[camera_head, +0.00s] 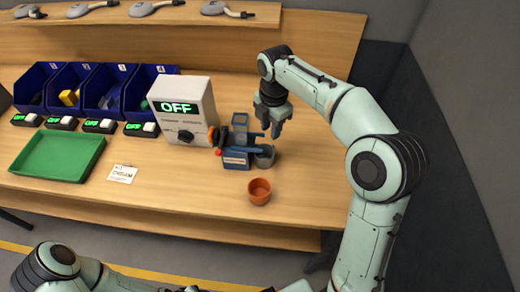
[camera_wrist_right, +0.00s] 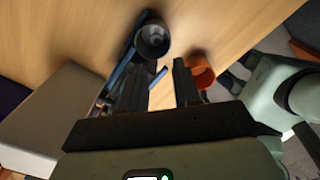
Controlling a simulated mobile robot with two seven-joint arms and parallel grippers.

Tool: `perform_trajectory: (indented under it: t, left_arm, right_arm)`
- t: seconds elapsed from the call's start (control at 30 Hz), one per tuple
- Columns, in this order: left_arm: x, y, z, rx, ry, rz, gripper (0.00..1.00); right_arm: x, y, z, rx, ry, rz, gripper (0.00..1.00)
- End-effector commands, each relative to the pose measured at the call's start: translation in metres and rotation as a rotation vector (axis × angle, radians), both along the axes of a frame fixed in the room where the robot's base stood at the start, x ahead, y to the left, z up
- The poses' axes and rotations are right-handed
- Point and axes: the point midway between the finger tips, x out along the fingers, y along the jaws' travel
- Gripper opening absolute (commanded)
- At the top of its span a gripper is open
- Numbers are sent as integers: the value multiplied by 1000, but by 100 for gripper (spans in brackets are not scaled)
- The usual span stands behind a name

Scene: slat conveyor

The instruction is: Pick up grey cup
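The grey cup (camera_head: 265,158) stands on the wooden table, close against the right side of a small blue device (camera_head: 237,158). In the right wrist view the grey cup (camera_wrist_right: 153,40) lies ahead of the fingers, near the top middle. My right gripper (camera_head: 271,129) points down just above and behind the cup. Its two fingers (camera_wrist_right: 158,85) are apart, with nothing between them. Part of the cup's rim is hidden by the device's arm in the head view. My left gripper is out of view; only parts of that arm show at the bottom.
An orange cup (camera_head: 260,192) stands in front of the grey cup, near the table's front edge. A white box reading OFF (camera_head: 183,108) is left of the device. A green tray (camera_head: 57,157) and blue bins (camera_head: 146,91) are further left. The table right of the cups is clear.

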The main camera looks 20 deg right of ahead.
Motion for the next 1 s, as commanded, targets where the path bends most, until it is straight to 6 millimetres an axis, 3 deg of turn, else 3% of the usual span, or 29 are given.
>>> perform_trajectory:
  t: [0.1,0.3,0.57,0.8,1.0]
  left_arm:
    - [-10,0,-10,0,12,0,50]
    - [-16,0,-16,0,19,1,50]
    - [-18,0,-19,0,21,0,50]
    - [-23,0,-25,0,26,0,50]
    - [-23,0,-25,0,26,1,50]
  right_arm:
    - [-2,0,-30,-1,10,0,33]
    - [-1,1,-64,0,7,-2,33]
    - [-2,1,-82,1,5,-2,33]
    - [-8,3,-118,0,6,-2,33]
    - [-7,3,-126,1,2,-3,33]
